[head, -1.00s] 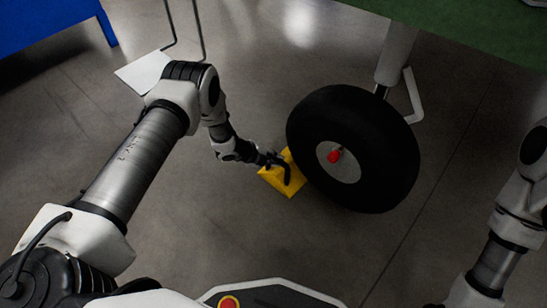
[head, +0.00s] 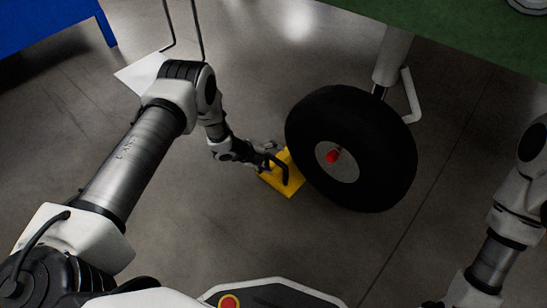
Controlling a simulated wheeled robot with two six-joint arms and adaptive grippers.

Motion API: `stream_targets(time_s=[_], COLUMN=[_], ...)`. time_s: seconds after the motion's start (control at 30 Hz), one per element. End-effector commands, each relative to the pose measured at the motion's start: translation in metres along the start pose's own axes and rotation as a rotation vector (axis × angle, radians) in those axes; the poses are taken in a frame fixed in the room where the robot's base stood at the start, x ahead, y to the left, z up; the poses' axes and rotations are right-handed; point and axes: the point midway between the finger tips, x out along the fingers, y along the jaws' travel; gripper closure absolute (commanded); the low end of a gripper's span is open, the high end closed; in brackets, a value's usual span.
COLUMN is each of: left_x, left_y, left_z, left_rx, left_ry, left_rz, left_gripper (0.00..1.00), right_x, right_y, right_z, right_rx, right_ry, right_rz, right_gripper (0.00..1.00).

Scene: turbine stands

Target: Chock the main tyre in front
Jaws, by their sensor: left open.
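The main tyre (head: 388,170) is a large black wheel with a grey hub and a red cap (head: 333,156). It stands on the floor right of the middle of the head view. A yellow chock (head: 293,185) lies on the floor at the tyre's left side, at or very near its tread; I cannot tell whether they touch. My left gripper (head: 278,162) is open at the chock, its dark fingers apart and overlapping the chock in the picture. My right arm shows at the right edge, but its gripper is out of view.
The grey leg (head: 393,55) rises from the wheel to a green surface (head: 470,32) at the top right. A blue table (head: 45,25) stands at the top left. A white plate with thin rods (head: 140,76) is behind my left arm. The floor (head: 240,230) nearer me is clear.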

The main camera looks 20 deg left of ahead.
Motion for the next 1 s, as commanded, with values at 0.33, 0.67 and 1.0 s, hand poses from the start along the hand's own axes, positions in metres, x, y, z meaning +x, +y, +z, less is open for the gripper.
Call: stream_targets(time_s=[0.33,0.67,1.0], left_x=[-0.024,-0.043,-0.064], left_y=[-0.002,-0.003,-0.002], left_z=[0.000,-0.001,-0.001], left_rx=[-0.001,-0.001,0.000], left_ry=[-0.001,0.000,-0.001], left_rz=[0.001,0.000,0.001], left_gripper=[0.18,0.18,0.18], right_x=[-0.024,-0.043,-0.062], right_y=[-0.001,-0.001,-0.001], right_z=[0.001,0.001,0.001], right_rx=[-0.004,-0.005,-0.005], right_ry=[-0.003,-0.003,-0.003], right_rz=[0.000,-0.001,0.000], right_gripper=[0.60,0.60,0.60])
